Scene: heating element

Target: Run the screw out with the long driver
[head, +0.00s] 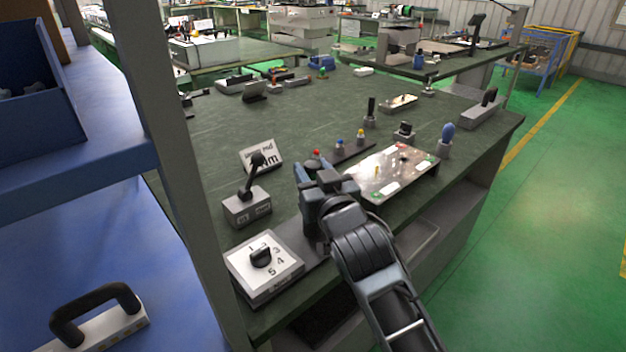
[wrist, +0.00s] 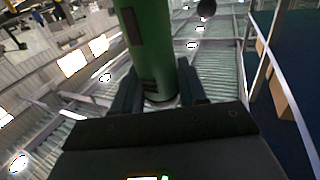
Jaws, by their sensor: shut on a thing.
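My gripper (head: 326,178) is over the near side of the green workbench, just left of a shiny metal plate (head: 372,180). In the wrist view, the gripper fingers (wrist: 158,92) are shut on a thick green cylinder with dark markings, which looks like the driver body (wrist: 151,45). Its ends are not clear, and I cannot make it out in the head view. The plate carries small pale and coloured parts and a small dark spot (head: 403,157). I cannot tell which of these is the screw.
A numbered dial box (head: 281,279) and a lever box (head: 246,208) stand left of my arm. Small red, blue and yellow knobs line a dark strip (head: 354,151) behind the plate. The bench's far middle (head: 300,115) is clear.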

